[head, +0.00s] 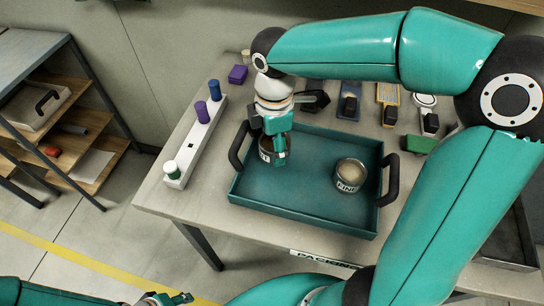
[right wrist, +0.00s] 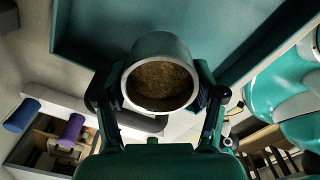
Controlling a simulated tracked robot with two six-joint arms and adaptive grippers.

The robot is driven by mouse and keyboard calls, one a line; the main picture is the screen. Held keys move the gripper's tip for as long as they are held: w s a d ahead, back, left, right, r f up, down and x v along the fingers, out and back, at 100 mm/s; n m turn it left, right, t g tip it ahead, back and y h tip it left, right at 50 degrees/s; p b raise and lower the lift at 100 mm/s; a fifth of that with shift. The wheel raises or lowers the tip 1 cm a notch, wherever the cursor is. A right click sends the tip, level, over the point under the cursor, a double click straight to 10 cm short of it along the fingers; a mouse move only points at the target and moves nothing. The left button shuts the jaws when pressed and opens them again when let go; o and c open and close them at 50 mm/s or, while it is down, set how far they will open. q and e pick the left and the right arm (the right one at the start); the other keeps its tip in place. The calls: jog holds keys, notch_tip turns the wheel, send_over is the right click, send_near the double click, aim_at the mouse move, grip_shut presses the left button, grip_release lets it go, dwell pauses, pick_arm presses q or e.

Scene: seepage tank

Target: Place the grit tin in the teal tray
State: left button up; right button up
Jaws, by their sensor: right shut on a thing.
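The teal tray (head: 310,204) lies on the table with a black handle at each end. My right gripper (head: 279,148) is over the left part of the tray and is shut on the grit tin (head: 265,154), a grey metal tin whose label shows only its last letters. In the right wrist view the tin (right wrist: 160,45) sits between the two fingers, open at the top, with brown grains inside. I cannot tell whether it touches the tray floor. A second tin marked FINE (head: 349,175) stands in the tray's right part. My left gripper (head: 172,299) shows only partly at the bottom edge.
A white rack (head: 191,146) with blue, purple and green-topped pieces stands left of the tray. A purple block (head: 238,74) lies behind it. Several tools, a green block (head: 419,144) and a yellow-edged device (head: 388,98) lie behind the tray. A shelf unit (head: 75,120) stands at left.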

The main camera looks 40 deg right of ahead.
jog(key=shift+f, duration=2.2)
jog(key=shift+f+b, duration=0.15)
jog(key=shift+b, duration=0.2)
jog(key=o, duration=1.2)
jog(key=shift+o, duration=0.2)
jog(key=shift+r, duration=0.3)
notch_tip(320, 180, up, 12)
jog(key=shift+f+p, duration=0.1)
jog(key=shift+p, duration=0.75)
